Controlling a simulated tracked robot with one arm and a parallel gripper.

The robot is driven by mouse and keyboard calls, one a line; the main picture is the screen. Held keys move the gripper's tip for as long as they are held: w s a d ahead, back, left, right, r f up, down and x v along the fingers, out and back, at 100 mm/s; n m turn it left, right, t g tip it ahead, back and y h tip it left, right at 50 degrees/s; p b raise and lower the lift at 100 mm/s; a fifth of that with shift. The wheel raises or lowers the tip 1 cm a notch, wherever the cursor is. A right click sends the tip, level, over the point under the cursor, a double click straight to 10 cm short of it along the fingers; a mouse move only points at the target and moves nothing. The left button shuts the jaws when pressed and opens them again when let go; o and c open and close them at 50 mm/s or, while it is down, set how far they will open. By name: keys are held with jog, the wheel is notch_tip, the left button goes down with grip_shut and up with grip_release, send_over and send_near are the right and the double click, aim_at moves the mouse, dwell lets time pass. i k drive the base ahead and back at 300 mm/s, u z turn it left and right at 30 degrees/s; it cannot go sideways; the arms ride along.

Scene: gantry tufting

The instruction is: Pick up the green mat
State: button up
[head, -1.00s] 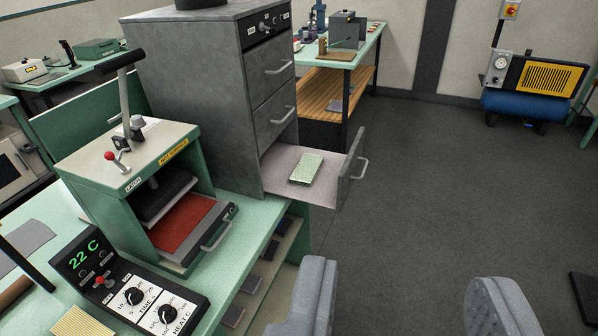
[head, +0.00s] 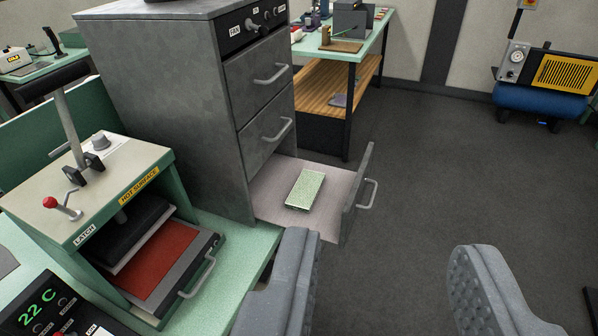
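The green mat (head: 305,189) is a small, pale green, speckled rectangle. It lies flat in the open bottom drawer (head: 274,188) of the grey cabinet (head: 185,100). My gripper (head: 375,250) shows at the bottom of the view as two thick grey fingers set wide apart. It is open, with nothing between the fingers. The fingers are nearer to the camera than the mat, which appears above and left of the gap between them. The mat is fully visible.
The drawer front with its handle (head: 369,193) stands right of the mat. A green heat press (head: 105,190) marked hot surface stands at left on a green bench. A workbench (head: 375,40) and a blue compressor (head: 540,104) stand behind.

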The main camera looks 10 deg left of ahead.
aim_at(301, 198)
jog(key=i, duration=0.95)
jog(key=z, duration=0.1)
